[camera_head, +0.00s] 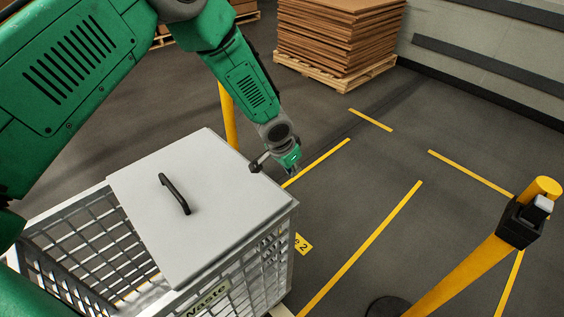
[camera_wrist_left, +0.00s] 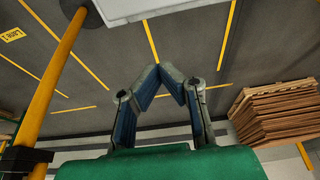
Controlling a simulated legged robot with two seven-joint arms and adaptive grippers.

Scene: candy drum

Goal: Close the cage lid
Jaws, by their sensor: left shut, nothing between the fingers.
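The cage (camera_head: 75,243) is a grey wire-mesh bin with a "Waste" label (camera_head: 208,300) on its front. A light grey lid panel (camera_head: 218,190) with a black handle (camera_head: 174,194) lies over its right part; the left part of the top is open. My left gripper (camera_head: 293,171) is just past the lid's far right corner, shut and empty. Whether it touches the lid is not clear. In the left wrist view, its blue-padded fingers (camera_wrist_left: 160,72) converge, and a pale panel edge, likely the lid (camera_wrist_left: 135,8), shows above them. My right gripper is not in view.
A pallet of stacked brown boards (camera_head: 335,40) stands at the back; the stack also shows in the left wrist view (camera_wrist_left: 275,115). A yellow post (camera_head: 228,115) stands behind the cage, another (camera_head: 465,270) at front right. The line-marked floor between is clear.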

